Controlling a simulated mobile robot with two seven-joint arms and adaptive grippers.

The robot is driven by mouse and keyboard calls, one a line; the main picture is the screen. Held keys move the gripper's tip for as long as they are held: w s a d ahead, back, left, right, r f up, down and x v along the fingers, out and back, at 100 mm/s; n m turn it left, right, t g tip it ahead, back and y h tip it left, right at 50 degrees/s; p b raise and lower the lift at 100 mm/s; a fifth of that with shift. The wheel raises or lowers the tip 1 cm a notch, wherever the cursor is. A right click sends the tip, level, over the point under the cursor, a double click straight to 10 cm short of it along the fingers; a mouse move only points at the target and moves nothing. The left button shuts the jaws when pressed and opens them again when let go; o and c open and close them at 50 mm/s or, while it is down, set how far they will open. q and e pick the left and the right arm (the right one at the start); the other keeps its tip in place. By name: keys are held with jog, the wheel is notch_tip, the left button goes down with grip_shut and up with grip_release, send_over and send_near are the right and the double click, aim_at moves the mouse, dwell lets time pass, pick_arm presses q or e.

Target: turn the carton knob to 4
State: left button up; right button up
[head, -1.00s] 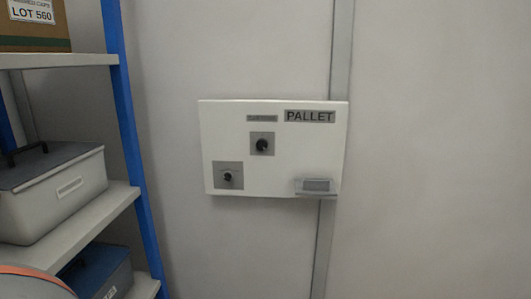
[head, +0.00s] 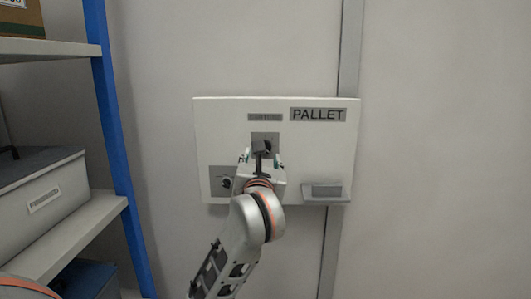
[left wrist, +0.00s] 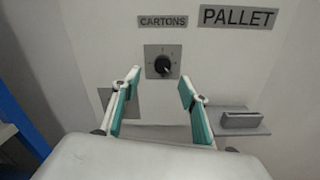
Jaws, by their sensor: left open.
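The carton knob (left wrist: 162,66) is a black dial on a grey square plate under the CARTONS label (left wrist: 163,21). The plate is fixed to a white wall panel (head: 330,155). In the head view my left gripper (head: 262,158) is in front of the knob and hides most of it. In the left wrist view the gripper's two teal-padded fingers (left wrist: 158,82) are spread apart and empty, with the knob between and beyond their tips. The numbers around the knob are too small to read.
A second, smaller knob (head: 226,184) sits lower left on the panel, partly beside my arm. A PALLET label (head: 318,114) is at the upper right and a small grey holder (head: 326,191) at the lower right. A shelf with a blue post (head: 113,130) stands at the left.

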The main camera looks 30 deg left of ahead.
pick_arm(q)
jog(key=b+x, duration=0.1)
jog(key=x, duration=0.7)
jog(key=shift+d+h, duration=0.3)
jog(key=shift+h, duration=0.1)
jog(key=shift+w+f, duration=0.1)
jog(key=c, duration=1.1)
